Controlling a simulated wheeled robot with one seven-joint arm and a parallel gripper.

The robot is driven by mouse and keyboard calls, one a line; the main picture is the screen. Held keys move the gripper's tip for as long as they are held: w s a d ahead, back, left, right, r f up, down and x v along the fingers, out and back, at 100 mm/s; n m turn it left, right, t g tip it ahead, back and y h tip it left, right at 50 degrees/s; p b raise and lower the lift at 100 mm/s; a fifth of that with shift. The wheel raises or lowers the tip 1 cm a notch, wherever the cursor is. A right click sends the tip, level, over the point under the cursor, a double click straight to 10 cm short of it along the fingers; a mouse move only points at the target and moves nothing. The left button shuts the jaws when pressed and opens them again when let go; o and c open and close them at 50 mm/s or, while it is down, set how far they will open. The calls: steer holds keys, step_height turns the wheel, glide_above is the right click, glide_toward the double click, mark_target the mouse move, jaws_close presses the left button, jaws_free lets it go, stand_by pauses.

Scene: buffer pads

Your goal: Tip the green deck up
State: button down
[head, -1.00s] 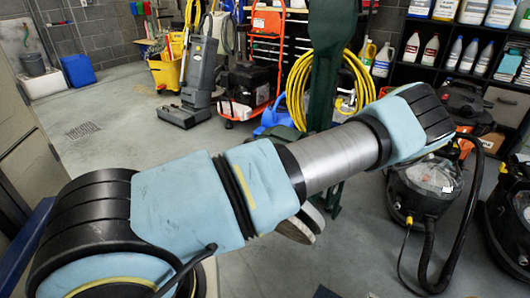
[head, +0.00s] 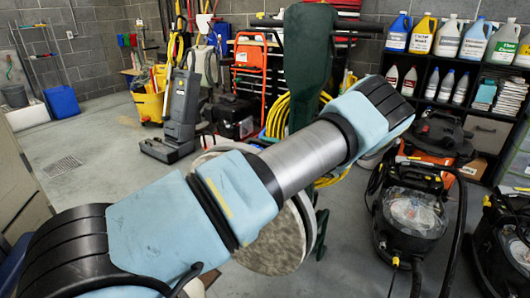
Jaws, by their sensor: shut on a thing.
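A dark green upright body (head: 308,65) stands behind my arm, wide at the top, with thin green parts lower down near the floor. It appears to belong to the green deck, but my arm hides the middle, so I cannot tell where the deck itself begins. A large round pale grey pad (head: 276,240) shows below my arm, its mottled face turned largely toward me and tilted. Another part of a pale rim shows above my arm. My gripper is not in view, and its contact with the deck is hidden.
A black and grey vacuum (head: 411,215) stands on the floor at right. A shelf of bottles (head: 452,72) lines the right wall. A yellow hose coil (head: 277,118) hangs behind the green body. An upright grey machine (head: 181,115) stands further back.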

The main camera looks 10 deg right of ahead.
steer(key=shift+w+d+r, duration=0.6)
steer(key=shift+w+d, duration=0.25)
steer(key=shift+w, duration=0.05)
steer(key=c, duration=0.7)
jaws_free()
steer(key=shift+o, duration=0.2)
steer(key=shift+f, duration=0.1)
steer(key=shift+s, duration=0.1)
steer(key=b+v, duration=0.1)
steer(key=v, duration=0.9)
steer(key=shift+s+d+b, duration=0.25)
steer(key=shift+d+b, duration=0.1)
